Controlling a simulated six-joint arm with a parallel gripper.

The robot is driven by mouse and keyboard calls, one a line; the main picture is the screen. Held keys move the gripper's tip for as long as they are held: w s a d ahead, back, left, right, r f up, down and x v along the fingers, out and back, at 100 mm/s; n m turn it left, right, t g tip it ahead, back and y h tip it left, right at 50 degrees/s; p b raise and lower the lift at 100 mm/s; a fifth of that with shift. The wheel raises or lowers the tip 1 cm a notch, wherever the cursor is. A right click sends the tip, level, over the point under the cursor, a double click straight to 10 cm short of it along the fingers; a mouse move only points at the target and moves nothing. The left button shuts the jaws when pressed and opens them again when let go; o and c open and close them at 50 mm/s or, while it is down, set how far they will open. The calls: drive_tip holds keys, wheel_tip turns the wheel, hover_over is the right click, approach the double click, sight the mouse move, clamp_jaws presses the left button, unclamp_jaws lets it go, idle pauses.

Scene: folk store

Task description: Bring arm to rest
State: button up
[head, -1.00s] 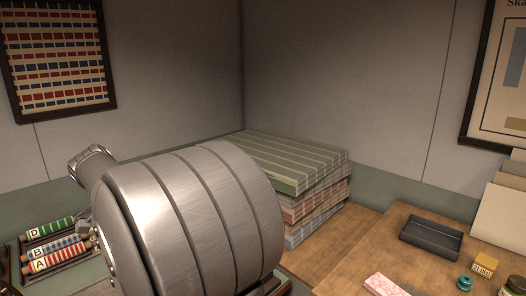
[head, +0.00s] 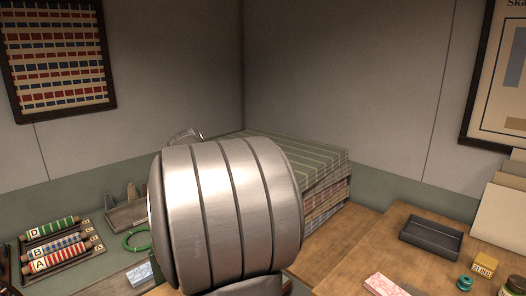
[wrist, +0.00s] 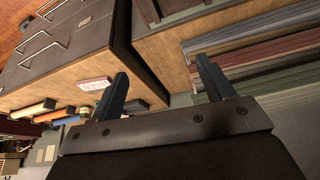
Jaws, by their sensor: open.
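My gripper (wrist: 162,88) shows in the wrist view with its two dark fingers spread wide apart and nothing between them. Beyond the fingers, the wrist view has the wooden surface, drawers and a stack of folded cloth at a steep tilt. In the head view my large metal arm link fills the lower middle, and my gripper is hidden behind it. The arm link covers part of the striped cloth stack (head: 300,160).
At the left, labelled rolls lie in a rack (head: 75,262), beside a green ring (head: 137,240) and a small patterned box (head: 139,273). At the right, the wooden table (head: 390,250) holds a dark tray (head: 431,238), a yellow block (head: 484,264) and a pink block (head: 387,286).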

drive_tip(key=w+d+m, duration=0.1)
drive_tip(key=w+d, duration=0.1)
drive_tip(key=d, duration=0.9)
drive_tip(key=shift+w+d+m+g, duration=0.15)
drive_tip(key=shift+d+m+g, duration=0.15)
drive_tip(key=shift+d+m, duration=0.1)
